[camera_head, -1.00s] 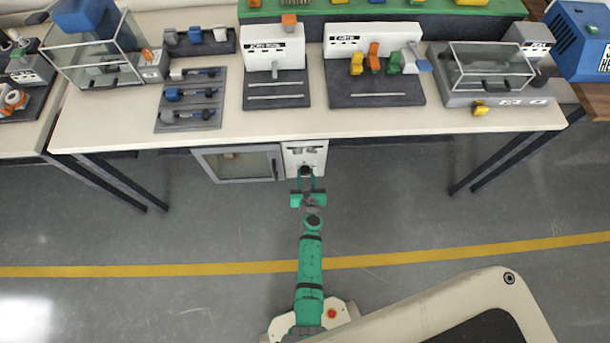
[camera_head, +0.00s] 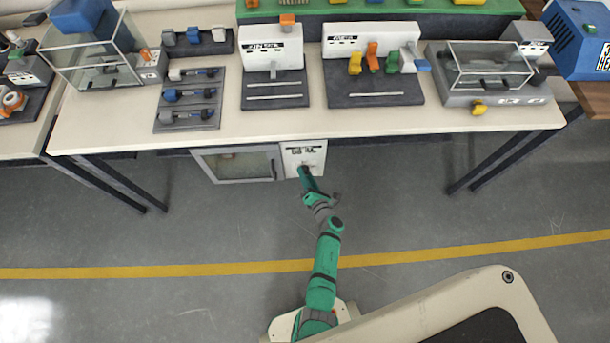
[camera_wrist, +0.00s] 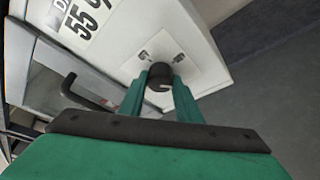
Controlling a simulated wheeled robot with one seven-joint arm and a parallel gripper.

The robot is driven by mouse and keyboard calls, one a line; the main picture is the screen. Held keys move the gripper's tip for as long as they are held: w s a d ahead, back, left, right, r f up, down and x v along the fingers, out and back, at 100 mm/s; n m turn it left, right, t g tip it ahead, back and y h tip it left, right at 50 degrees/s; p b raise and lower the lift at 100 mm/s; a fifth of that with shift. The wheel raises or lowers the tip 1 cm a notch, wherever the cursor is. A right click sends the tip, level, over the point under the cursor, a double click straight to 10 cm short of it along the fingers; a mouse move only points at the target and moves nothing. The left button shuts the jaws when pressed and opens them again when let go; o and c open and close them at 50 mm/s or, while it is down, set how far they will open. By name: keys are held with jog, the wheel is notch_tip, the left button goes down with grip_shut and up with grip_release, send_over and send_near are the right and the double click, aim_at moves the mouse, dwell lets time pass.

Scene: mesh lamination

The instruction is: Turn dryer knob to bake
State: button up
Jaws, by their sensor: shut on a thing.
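The dryer is a white and grey cabinet under the bench, with a glass door (camera_head: 240,164) on its left and a white control panel (camera_head: 316,151) on its right. In the wrist view the dark round knob (camera_wrist: 160,74) sits on the white panel (camera_wrist: 125,62), with small dark marks to its upper left and upper right. I cannot read those marks. My gripper (camera_head: 305,172) is at the panel; in the wrist view its green fingers (camera_wrist: 158,88) are shut on the knob, one on each side. The wrist view is tilted relative to the panel.
The dark door handle (camera_wrist: 85,92) is left of my fingers in the wrist view. The bench (camera_head: 390,122) overhangs the dryer and carries trays and fixtures. Bench legs (camera_head: 515,160) stand to the right. The floor (camera_head: 420,200) right of my arm is clear.

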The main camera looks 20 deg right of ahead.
jog(key=shift+f+m+t+y, duration=0.1)
jog(key=shift+m+t+y, duration=0.35)
jog(key=shift+m, duration=0.95)
jog(key=shift+f+m+t+y, duration=0.15)
jog(key=shift+m+t, duration=0.6)
jog(key=shift+m, duration=0.65)
jog(key=o, duration=1.1)
jog(key=shift+c, duration=0.2)
jog(key=s+d, duration=0.1)
jog(key=s, duration=0.9)
jog(key=shift+s+r, duration=0.2)
jog(key=shift+s, duration=0.2)
jog(key=shift+d, duration=0.1)
